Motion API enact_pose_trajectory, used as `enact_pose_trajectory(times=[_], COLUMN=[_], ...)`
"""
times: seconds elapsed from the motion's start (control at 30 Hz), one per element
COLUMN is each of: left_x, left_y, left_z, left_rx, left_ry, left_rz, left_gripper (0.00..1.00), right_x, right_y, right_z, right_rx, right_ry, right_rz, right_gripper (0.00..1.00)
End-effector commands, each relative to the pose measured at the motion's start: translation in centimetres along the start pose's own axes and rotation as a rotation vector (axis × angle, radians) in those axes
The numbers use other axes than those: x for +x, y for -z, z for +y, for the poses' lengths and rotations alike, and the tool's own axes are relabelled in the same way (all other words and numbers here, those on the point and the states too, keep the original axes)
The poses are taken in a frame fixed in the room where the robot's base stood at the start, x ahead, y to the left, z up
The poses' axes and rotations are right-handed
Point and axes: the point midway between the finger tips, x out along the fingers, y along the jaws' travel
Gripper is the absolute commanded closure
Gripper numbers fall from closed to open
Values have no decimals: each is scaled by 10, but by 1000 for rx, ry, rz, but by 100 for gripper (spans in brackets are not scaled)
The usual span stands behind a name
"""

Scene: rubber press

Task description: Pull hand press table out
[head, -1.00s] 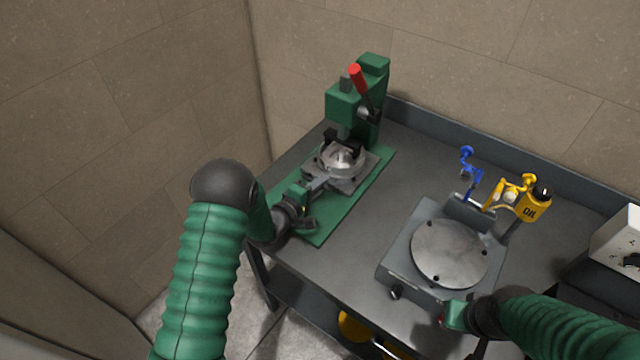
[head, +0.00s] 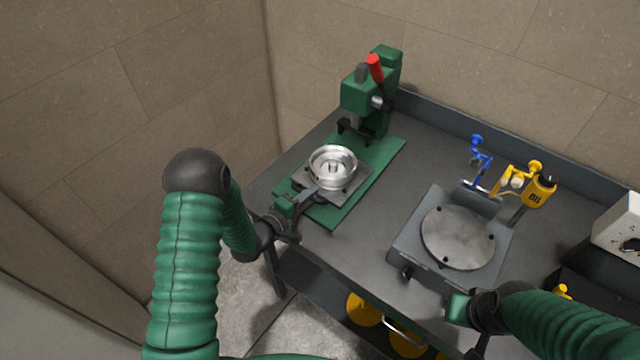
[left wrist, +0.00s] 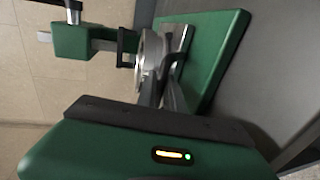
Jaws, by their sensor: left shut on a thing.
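The green hand press (head: 378,90) with a red-tipped lever stands at the back of the workbench. Its sliding table (head: 352,187) is a grey plate on the green base, with a round metal cup (head: 333,166) on it. The table is out in front of the press head. My left gripper (head: 290,207) is shut on the table's handle (head: 316,193) at the front edge of the base.
A grey fixture with a round plate (head: 458,238) sits on the bench right of the press. A blue clamp (head: 481,155) and a yellow oil unit (head: 538,188) stand behind it. A white box (head: 620,225) is at the far right. Yellow items (head: 365,309) lie below the bench.

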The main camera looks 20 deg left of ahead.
Motion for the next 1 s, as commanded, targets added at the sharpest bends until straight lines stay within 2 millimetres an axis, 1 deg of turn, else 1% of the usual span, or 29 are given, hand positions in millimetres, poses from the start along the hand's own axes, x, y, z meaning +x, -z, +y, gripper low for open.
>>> enact_pose_trajectory(times=[0.03, 0.2, 0.4, 0.57, 0.87, 0.9, 1.0], left_x=[-10, -38, -58, -64, -65, -65, -65], left_y=[9, 8, 7, 6, 5, 5, 4], left_z=[1, -5, -10, -12, -13, -13, -13], left_rx=[2, 4, 5, 5, 4, 3, 3], left_ry=[-1, -3, -3, -3, 0, 0, -1], left_rz=[22, 22, 20, 16, 15, 15, 13], left_gripper=[100, 100, 100, 100, 100, 84, 71], right_x=[-3, -6, -8, -8, -8, -8, -8], right_y=[1, 2, 2, 2, 2, 2, 2], right_z=[0, 0, 0, 0, 0, 0, 0], right_rx=[0, 0, 0, 0, 0, 0, 0], right_ry=[0, 0, 0, 0, 0, 0, 0], right_rz=[0, 0, 0, 0, 0, 0, 0], right_gripper=[100, 100, 100, 100, 100, 100, 100])
